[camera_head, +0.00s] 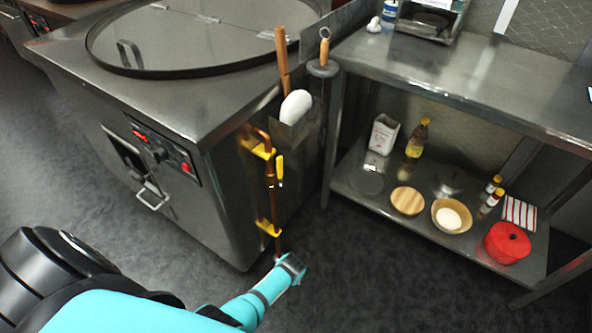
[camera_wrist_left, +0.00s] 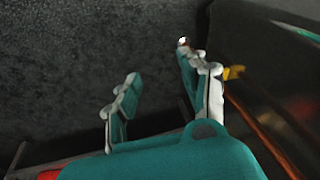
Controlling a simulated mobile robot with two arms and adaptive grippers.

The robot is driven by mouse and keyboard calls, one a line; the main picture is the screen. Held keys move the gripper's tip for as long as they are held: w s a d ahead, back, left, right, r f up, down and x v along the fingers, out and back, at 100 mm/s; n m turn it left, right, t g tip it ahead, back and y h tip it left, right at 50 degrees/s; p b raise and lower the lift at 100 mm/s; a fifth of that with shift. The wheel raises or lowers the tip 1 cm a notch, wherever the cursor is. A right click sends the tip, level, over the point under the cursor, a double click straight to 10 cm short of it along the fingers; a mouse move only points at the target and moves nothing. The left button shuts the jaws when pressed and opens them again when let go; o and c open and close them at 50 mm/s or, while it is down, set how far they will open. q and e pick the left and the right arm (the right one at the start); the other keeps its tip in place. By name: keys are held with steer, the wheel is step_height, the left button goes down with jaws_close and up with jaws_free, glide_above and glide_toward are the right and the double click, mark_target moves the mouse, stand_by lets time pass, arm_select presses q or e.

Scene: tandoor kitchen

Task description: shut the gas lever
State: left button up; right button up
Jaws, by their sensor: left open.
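The gas lever (camera_head: 280,166) is a small yellow handle on a copper pipe (camera_head: 271,195) at the side of the steel tandoor. It points roughly along the pipe, close to vertical. Yellow brackets (camera_head: 267,227) hold the pipe above and below it. My left gripper (camera_head: 291,268) is low near the pipe's lower end, below the lever and apart from it. In the left wrist view the gripper (camera_wrist_left: 160,75) is open and empty, and a yellow piece (camera_wrist_left: 234,72) and the pipe (camera_wrist_left: 262,132) lie to its right. My right gripper is in neither view.
The tandoor (camera_head: 190,110) has a round lid (camera_head: 200,35) and a control panel (camera_head: 165,152). A holder with wooden-handled tools (camera_head: 281,60) hangs above the pipe. A steel table (camera_head: 480,85) with food items on its lower shelf stands right. The dark floor between is clear.

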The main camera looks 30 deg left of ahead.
arm_select(q)
steer(key=w+a+r+n+y+b, duration=0.1)
steer(key=w+r+n+b, duration=0.1)
steer(key=w+r, duration=0.5)
steer(key=w+a+r+n+y+b, duration=0.1)
steer(key=w+a+r+n, duration=0.1)
steer(key=w+r, duration=0.5)
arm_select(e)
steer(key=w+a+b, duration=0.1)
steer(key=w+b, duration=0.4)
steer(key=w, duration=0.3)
arm_select(q)
steer(key=n+g+b, duration=0.2)
steer(key=n, duration=1)
glide_toward(281, 164)
steer(key=b+x, duration=0.3)
steer(key=x, duration=0.8)
steer(key=shift+a+f, duration=0.1)
steer(key=shift+f, duration=0.1)
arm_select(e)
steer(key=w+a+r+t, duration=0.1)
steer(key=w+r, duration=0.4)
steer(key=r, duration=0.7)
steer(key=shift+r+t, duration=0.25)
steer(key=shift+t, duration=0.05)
arm_select(q)
steer(key=shift+c, duration=0.2)
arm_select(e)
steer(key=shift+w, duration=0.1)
